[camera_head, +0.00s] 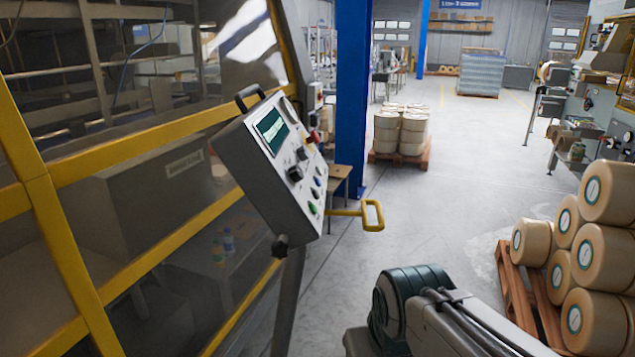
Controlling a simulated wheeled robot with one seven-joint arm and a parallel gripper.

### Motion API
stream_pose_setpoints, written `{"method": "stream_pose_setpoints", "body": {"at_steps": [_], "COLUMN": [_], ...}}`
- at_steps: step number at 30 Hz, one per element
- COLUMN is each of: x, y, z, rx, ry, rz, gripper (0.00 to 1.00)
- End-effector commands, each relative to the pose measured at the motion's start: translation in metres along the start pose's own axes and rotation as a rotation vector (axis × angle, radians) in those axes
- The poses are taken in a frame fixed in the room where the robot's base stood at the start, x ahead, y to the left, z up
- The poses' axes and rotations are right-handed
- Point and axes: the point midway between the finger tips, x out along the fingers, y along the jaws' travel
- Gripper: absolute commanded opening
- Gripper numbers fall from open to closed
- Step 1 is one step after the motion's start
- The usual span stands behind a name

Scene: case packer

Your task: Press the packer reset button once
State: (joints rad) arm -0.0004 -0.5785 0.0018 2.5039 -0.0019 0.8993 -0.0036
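The packer's control panel (250,152) is a tilted grey box at the centre left, in front of the packer's guard. It has a small green screen (271,129), a black knob (295,174), a red knob (315,137), small blue buttons and a green button (312,209). The labels are too small to read, so I cannot tell which control is the reset button. My arm (405,300) enters from the bottom, to the right of and below the panel. My gripper is not in view.
A yellow handle (372,214) sticks out right of the panel. The yellow-framed guard (70,240) fills the left. A blue column (352,90) stands behind the panel. Stacked rolls (595,262) on a wooden pallet (516,290) stand at right. The middle floor (460,190) is clear.

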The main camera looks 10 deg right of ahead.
Motion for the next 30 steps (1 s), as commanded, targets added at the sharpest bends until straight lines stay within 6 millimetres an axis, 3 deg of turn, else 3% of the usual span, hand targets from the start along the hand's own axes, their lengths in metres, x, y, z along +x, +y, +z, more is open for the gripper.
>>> {"method": "stream_pose_setpoints", "body": {"at_steps": [1,3,30], "x": [0.0,0.0,0.0], "y": [0.0,0.0,0.0], "z": [0.0,0.0,0.0], "rx": [0.0,0.0,0.0], "ry": [0.0,0.0,0.0], "rz": [0.0,0.0,0.0], "gripper": [0.16,0.0,0.0]}}
